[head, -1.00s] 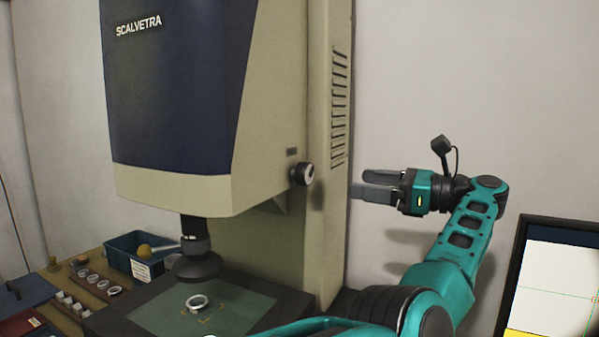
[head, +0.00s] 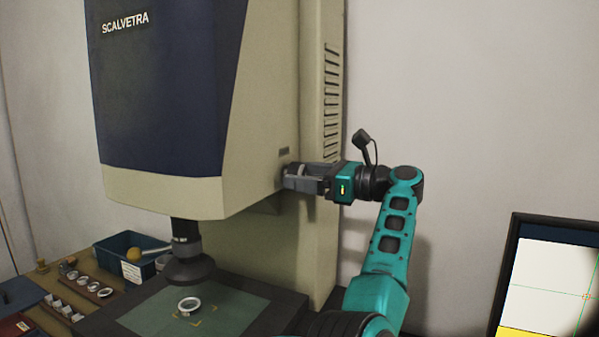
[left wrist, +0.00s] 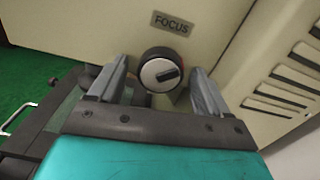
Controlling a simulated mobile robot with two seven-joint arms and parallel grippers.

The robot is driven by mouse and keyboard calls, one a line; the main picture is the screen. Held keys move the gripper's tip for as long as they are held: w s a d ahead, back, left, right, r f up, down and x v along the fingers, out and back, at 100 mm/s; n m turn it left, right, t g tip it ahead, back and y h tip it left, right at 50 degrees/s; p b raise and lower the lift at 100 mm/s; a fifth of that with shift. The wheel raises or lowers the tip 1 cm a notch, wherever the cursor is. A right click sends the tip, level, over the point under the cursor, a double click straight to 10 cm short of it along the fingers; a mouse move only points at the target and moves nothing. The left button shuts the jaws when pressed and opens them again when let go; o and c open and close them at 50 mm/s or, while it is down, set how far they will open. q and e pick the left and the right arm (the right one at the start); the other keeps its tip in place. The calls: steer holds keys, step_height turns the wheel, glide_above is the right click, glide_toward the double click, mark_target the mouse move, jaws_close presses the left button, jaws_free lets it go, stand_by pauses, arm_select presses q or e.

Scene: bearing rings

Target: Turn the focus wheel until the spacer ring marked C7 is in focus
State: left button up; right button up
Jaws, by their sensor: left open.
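The focus wheel (left wrist: 163,70) is a dark knob with a silver face and a black pointer, under a FOCUS label (left wrist: 172,24) on the machine's side. My left gripper (left wrist: 163,88) is open, with one finger on each side of the wheel; I see gaps between wheel and fingers. In the head view my left gripper (head: 290,180) is at the wheel and largely hides it. A silver ring (head: 189,304) lies on the green stage plate (head: 235,312) under the lens; no marking is legible. The monitor (head: 550,285) shows a pale image with a cross line. My right gripper is not in view.
The blue bin (head: 125,270) and racks of rings (head: 85,282) stand left of the stage. The tall machine (head: 165,90) fills the left and centre. The wall right of my left arm is clear down to the monitor.

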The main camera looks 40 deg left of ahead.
arm_select(q)
steer(key=shift+x, duration=0.8)
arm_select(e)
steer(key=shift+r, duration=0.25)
arm_select(q)
steer(key=shift+c, duration=0.3)
steer(key=c, duration=1)
steer(key=shift+o, duration=0.2)
steer(key=shift+f+m, duration=0.1)
steer(key=shift+m, duration=0.3)
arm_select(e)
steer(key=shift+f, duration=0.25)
arm_select(q)
steer(key=shift+m+b, duration=0.35)
steer(key=shift+m, duration=0.25)
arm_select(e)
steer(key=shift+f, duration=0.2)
arm_select(q)
steer(key=m, duration=0.6)
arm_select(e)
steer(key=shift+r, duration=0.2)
arm_select(q)
steer(key=shift+m, duration=0.4)
